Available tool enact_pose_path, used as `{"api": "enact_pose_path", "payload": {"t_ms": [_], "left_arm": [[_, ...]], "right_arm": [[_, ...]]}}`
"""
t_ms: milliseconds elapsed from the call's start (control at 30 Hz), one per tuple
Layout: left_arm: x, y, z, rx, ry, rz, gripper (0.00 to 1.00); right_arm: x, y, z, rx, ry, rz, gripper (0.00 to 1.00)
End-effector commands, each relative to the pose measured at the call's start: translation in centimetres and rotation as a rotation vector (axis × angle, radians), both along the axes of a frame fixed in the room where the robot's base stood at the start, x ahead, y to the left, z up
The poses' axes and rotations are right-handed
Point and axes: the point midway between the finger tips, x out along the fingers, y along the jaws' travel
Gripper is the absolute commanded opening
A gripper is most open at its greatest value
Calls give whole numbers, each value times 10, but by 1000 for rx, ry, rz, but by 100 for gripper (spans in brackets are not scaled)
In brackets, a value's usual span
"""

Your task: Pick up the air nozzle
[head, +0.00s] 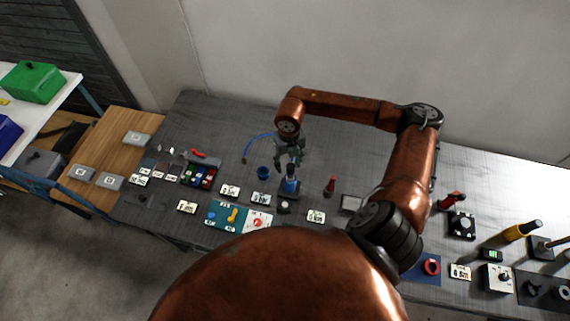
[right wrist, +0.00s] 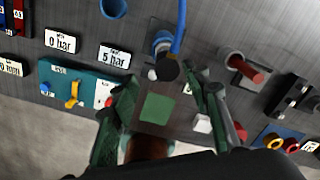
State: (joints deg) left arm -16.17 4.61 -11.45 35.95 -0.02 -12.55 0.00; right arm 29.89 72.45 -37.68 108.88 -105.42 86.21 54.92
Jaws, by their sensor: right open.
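The air nozzle (head: 290,185) looks like a blue upright piece on a dark square base on the grey bench. In the right wrist view the air nozzle (right wrist: 161,42) shows beyond the fingertips, with a blue hose beside it and a round black end toward the camera. My right gripper (head: 289,157) hangs just above it, pointing down. In the right wrist view the right gripper's fingers (right wrist: 160,78) are spread, with nothing held between them. I cannot tell whether a finger touches the nozzle. My left gripper is not in view.
A blue cup (head: 263,173) stands left of the nozzle, and a red-handled item (head: 330,186) stands right. Pressure label blocks (head: 261,199) and a teal panel (head: 226,214) lie in front. The bench's back strip is mostly clear.

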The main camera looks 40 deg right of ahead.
Motion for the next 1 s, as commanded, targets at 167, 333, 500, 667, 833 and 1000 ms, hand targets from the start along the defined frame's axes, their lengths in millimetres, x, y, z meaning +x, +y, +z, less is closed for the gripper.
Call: {"api": "enact_pose_path", "payload": {"t_ms": [167,333,500,667,833,1000], "left_arm": [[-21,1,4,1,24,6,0],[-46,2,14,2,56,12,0],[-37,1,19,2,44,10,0],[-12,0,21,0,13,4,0],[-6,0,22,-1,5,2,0],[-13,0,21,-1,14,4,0]], "right_arm": [[0,-1,-18,0,3,-1,43],[4,-9,-39,0,3,-3,43],[4,-10,-62,0,3,0,43],[5,-10,-68,-1,0,0,43],[5,-10,-69,-1,0,1,42],[5,-10,-68,-2,1,1,30]]}}
